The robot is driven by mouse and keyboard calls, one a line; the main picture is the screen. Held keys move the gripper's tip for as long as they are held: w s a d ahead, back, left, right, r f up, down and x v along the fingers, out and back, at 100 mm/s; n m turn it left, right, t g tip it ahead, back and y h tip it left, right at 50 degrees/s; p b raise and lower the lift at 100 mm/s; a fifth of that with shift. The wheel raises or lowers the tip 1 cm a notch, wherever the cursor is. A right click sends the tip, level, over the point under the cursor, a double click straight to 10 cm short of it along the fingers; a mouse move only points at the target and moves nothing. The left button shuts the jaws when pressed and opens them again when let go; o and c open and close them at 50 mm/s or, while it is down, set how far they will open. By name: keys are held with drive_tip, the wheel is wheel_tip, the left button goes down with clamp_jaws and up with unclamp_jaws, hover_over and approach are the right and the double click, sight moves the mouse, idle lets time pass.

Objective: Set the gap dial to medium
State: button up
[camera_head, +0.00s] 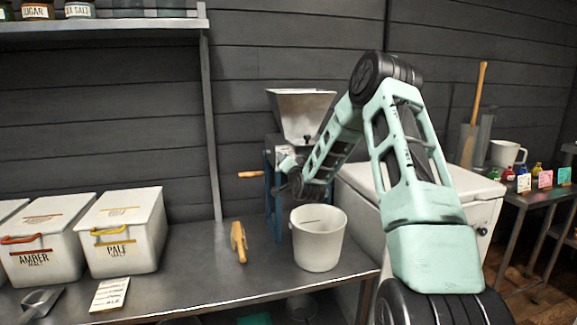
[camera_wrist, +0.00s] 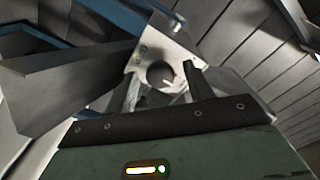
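The grain mill stands on the metal table, with a pale hopper (camera_head: 302,117) on top and a blue frame (camera_head: 275,205). In the wrist view, a dark round knob (camera_wrist: 160,74), which looks like the gap dial, sits on a pale metal plate (camera_wrist: 150,48) with bolts. My gripper (camera_wrist: 161,82) is open, with one finger on each side of the knob. I see space between the fingers and the knob, and cannot tell whether they touch it. In the head view, my gripper (camera_head: 284,163) is at the mill's upper body, below the hopper. Any dial marks are not readable.
A white bucket (camera_head: 318,240) stands at the mill's front. A wooden-handled brush (camera_head: 239,242), a recipe card (camera_head: 110,294) and malt bins marked Pale (camera_head: 125,245) and Amber (camera_head: 45,262) lie left. A wooden crank handle (camera_head: 250,174) sticks out left of the mill. A white chest (camera_head: 360,190) stands behind my arm.

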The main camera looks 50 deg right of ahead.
drive_tip(key=v, duration=1.7)
drive_tip(key=shift+s+b, duration=0.2)
drive_tip(key=shift+b, duration=0.1)
